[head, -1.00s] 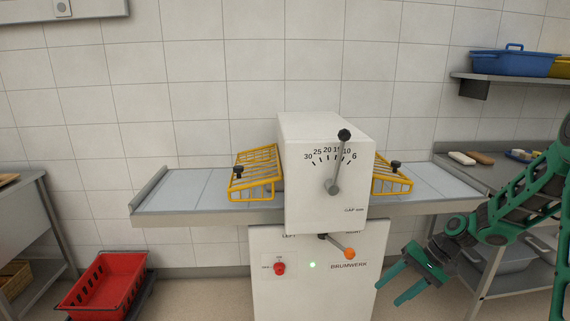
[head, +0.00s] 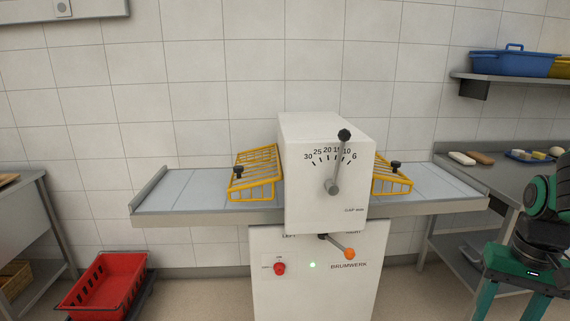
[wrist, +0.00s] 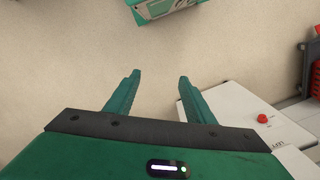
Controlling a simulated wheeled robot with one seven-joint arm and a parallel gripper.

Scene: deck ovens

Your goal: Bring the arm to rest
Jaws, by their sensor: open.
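My gripper (head: 509,307) is at the lower right edge of the head view, right of the white dough sheeter (head: 310,180), pointing down with its fingers partly cut off by the frame. In the wrist view my gripper (wrist: 154,77) shows two green fingers apart with only bare floor between them. It is empty and touches nothing that I can see. Part of the arm lies outside the head view.
The sheeter has yellow guards (head: 255,174), a grey belt table (head: 205,190) and an orange-tipped lever (head: 348,254). A steel table (head: 470,186) stands behind the gripper. A red crate (head: 102,285) sits at lower left. The floor (wrist: 60,60) below the gripper looks clear.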

